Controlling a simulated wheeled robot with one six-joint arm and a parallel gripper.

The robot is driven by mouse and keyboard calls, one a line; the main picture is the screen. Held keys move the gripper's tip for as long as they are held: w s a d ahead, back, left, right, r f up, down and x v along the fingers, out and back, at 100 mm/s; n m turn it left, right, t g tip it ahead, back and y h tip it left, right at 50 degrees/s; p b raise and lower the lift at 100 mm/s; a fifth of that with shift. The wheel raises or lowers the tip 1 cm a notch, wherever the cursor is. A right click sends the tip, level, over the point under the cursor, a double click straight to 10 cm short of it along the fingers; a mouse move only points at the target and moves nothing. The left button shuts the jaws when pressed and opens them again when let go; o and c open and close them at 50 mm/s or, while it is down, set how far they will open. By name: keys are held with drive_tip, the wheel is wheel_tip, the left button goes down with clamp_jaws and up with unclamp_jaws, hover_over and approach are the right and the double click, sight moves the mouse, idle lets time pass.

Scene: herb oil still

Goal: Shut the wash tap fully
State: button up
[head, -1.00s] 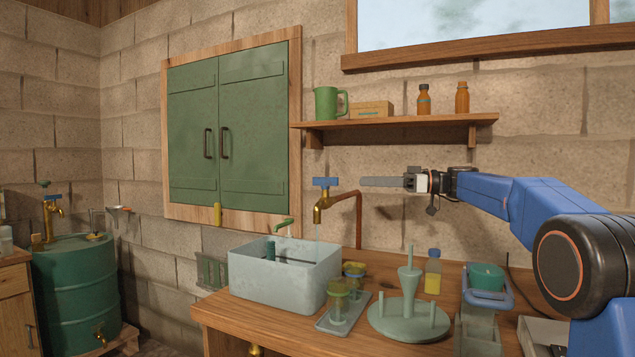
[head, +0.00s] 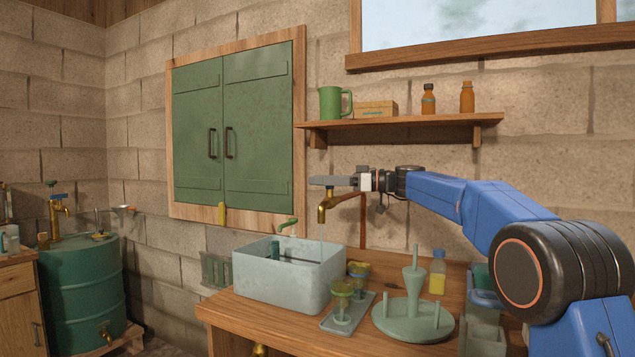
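The wash tap (head: 328,203) is a brass spout fed by a copper pipe (head: 362,222), standing over a pale grey basin (head: 282,288) in the head view. A thin stream of water (head: 321,230) shows below its mouth. Its blue handle is now mostly hidden behind the grey fingers of my gripper (head: 318,181). The gripper reaches in from the right, level with the handle, and its fingers lie across it in the picture. I see the fingers edge-on, so I cannot tell whether they are open or shut, or touching the handle.
A shelf (head: 400,122) with a green jug, a box and two amber bottles runs above the arm. On the bench (head: 225,310) stand a tray with yellow-green glasses (head: 343,305), a green peg stand (head: 412,318) and a bottle (head: 437,272). A green drum (head: 82,285) stands at far left.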

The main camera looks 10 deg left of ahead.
drive_tip(key=shift+a, duration=0.65)
clamp_jaws()
drive_tip(key=shift+m+t, duration=0.3)
drive_tip(key=shift+w+m+t, duration=0.25)
drive_tip(key=shift+m+t, duration=0.35)
drive_tip(key=shift+t, duration=0.5)
drive_tip(key=shift+w+d+m+t+h, duration=0.1)
drive_tip(key=shift+w+m+t+h, duration=0.1)
drive_tip(key=shift+m+t+h, duration=0.4)
drive_tip(key=shift+w+d+m+t+h, duration=0.15)
drive_tip(key=shift+m+t, duration=0.25)
drive_tip(key=shift+t, duration=0.5)
drive_tip(key=shift+a, duration=0.1)
